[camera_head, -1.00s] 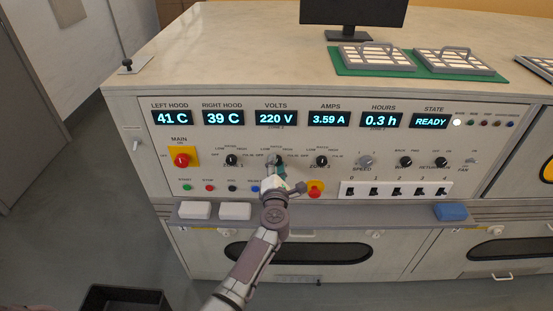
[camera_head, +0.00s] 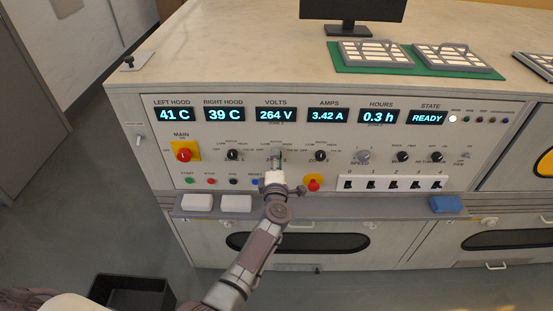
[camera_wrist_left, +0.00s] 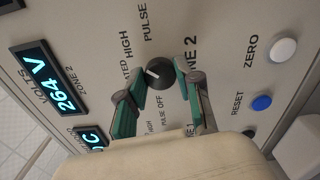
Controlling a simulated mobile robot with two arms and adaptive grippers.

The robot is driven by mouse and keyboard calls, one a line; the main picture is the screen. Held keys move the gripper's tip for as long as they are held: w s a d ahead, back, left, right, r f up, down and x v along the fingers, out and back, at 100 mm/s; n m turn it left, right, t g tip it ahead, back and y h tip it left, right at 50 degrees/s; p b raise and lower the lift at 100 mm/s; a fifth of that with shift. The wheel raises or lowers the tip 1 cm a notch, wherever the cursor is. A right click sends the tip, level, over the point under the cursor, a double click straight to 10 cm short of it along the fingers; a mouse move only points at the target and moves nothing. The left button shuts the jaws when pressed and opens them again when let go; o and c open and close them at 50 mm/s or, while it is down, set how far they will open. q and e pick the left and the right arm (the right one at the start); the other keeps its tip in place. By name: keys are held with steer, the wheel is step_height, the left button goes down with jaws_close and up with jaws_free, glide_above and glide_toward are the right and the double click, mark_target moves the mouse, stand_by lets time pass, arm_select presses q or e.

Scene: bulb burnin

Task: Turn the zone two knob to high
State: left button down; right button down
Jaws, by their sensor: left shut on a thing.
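The zone two knob (camera_wrist_left: 160,72) is a round black knob with a white pointer mark, seen in the left wrist view. My left gripper (camera_wrist_left: 159,82) has its green-lined fingers on either side of it, shut on it. The pointer mark faces left in that view, towards the RATED and HIGH lettering; which label it meets exactly is hard to tell. In the head view my left gripper (camera_head: 277,165) reaches the panel and mostly hides the knob. The volts display (camera_head: 276,114) reads 264 V. My right gripper is not in view.
The zone one knob (camera_head: 232,155) and zone three knob (camera_head: 321,156) sit either side. A red button on a yellow plate (camera_head: 313,184) is close to the right of my gripper. A ledge below holds white blocks (camera_head: 236,203) and a blue block (camera_head: 446,204).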

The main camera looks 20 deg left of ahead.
arm_select(q)
steer(key=shift+f, duration=0.1)
steer(key=c, duration=0.9)
jaws_free()
steer(key=shift+o, duration=0.7)
